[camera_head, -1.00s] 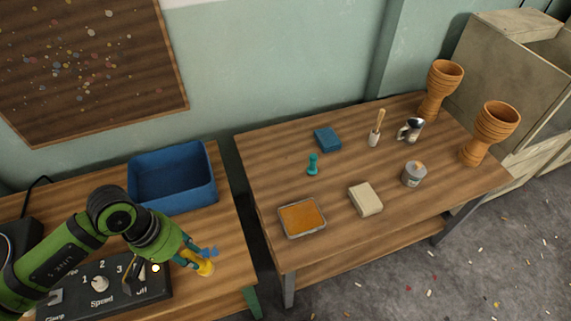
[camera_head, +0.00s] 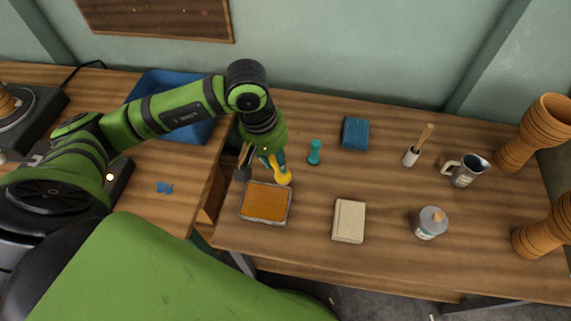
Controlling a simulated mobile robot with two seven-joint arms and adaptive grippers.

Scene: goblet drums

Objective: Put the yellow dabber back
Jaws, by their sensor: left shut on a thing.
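The yellow dabber (camera_head: 284,177) is in my left gripper (camera_head: 267,164), which is shut on it. It hangs at the far right corner of a shallow metal tray (camera_head: 241,206) with an orange filling (camera_head: 265,202). Whether it touches the tray or table there, I cannot tell. Part of the dabber is hidden by the gripper. A teal dabber (camera_head: 315,152) stands upright on the right-hand table, just right of my gripper. My right gripper is out of view.
A blue block (camera_head: 355,134), a cream block (camera_head: 349,221), a brush (camera_head: 416,148), a metal jug (camera_head: 465,170) and a tin (camera_head: 430,222) stand on the table (camera_head: 390,190). Two goblet drums (camera_head: 540,132) are at right. A blue bin (camera_head: 190,130) stands left, partly behind my arm.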

